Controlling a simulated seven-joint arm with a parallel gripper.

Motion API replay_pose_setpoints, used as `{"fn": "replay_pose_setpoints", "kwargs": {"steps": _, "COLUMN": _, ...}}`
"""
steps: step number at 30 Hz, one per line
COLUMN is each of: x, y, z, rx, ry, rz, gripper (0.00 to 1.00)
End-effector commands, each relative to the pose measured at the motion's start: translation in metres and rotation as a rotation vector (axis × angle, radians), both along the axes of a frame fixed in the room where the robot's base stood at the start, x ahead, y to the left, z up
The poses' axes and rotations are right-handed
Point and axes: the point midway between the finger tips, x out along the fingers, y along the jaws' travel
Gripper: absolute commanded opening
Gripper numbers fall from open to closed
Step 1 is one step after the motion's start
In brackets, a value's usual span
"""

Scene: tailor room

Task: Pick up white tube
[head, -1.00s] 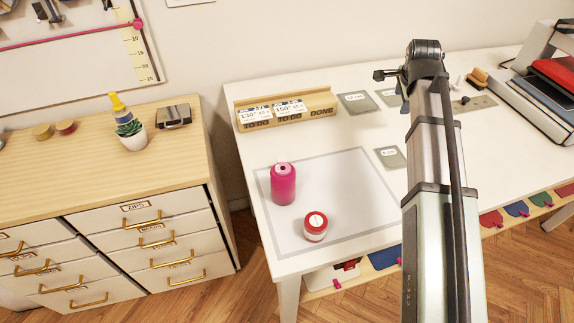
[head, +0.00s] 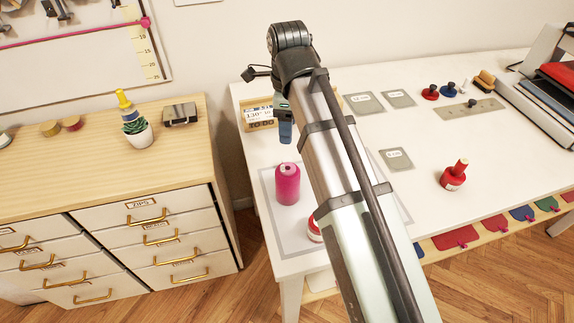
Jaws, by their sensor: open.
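A small white container with a red lid (head: 314,236) stands on the grey-outlined mat (head: 288,240) at the table's front left. It is the only white tube-like thing I can make out, and my arm covers most of it. My gripper (head: 285,130) hangs below the wrist, mostly hidden by my arm. It is open, above and behind the pink spool (head: 288,184), apart from the container. The spool stands upright on the mat, behind and left of the container.
A red bottle (head: 453,175) stands right of my arm. A wooden card holder (head: 258,125) is at the back left, partly covered. Grey cards (head: 395,160) lie on the table (head: 430,120). A drawer cabinet (head: 90,170) stands to the left.

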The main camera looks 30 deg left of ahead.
Motion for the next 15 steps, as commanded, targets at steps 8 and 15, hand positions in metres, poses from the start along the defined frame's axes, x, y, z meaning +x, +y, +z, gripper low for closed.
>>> {"fn": "replay_pose_setpoints", "kwargs": {"steps": 8, "x": -0.008, "y": 0.001, "z": -0.020, "rx": -0.007, "ry": 0.009, "rz": -0.005, "gripper": 0.59}}
{"fn": "replay_pose_setpoints", "kwargs": {"steps": 15, "x": -0.008, "y": 0.001, "z": -0.054, "rx": -0.007, "ry": 0.009, "rz": -0.004, "gripper": 0.59}}
